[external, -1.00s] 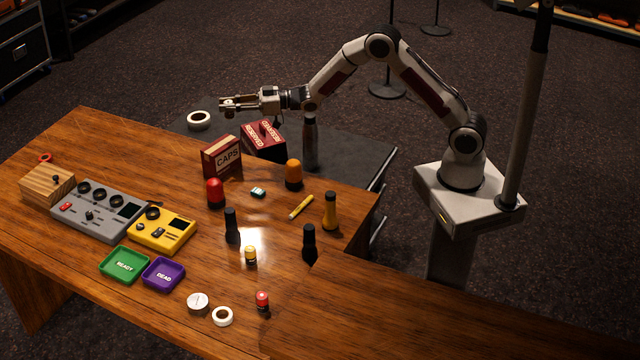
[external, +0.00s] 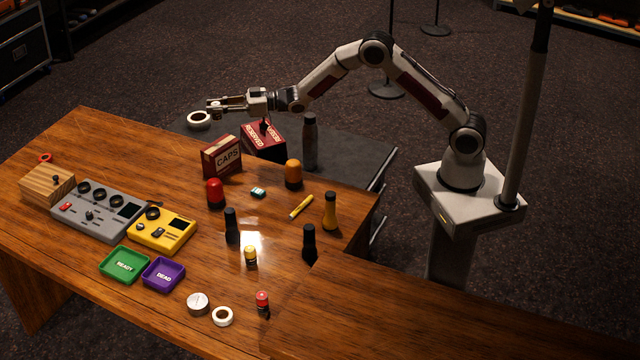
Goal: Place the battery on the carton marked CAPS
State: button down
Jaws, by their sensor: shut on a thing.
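The carton marked CAPS (external: 223,158) is a red box with a pale label, standing upright at the far edge of the wooden desk. My gripper (external: 214,105) is in the air beyond and above this carton, pointing left, apart from it. Two small cylinders like batteries stand on the desk, one yellow (external: 251,256) and one with a red top (external: 262,301).
A red box marked RESERVED (external: 264,140) stands right of the carton, near a dark bottle (external: 310,145). The carton's top looks clear.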

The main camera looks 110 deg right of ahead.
jog(key=shift+f, duration=3.1)
jog(key=shift+f, duration=1.85)
jog(key=shift+f, duration=0.15)
jog(key=c, duration=1.8)
grip_release()
jog(key=shift+s, duration=0.1)
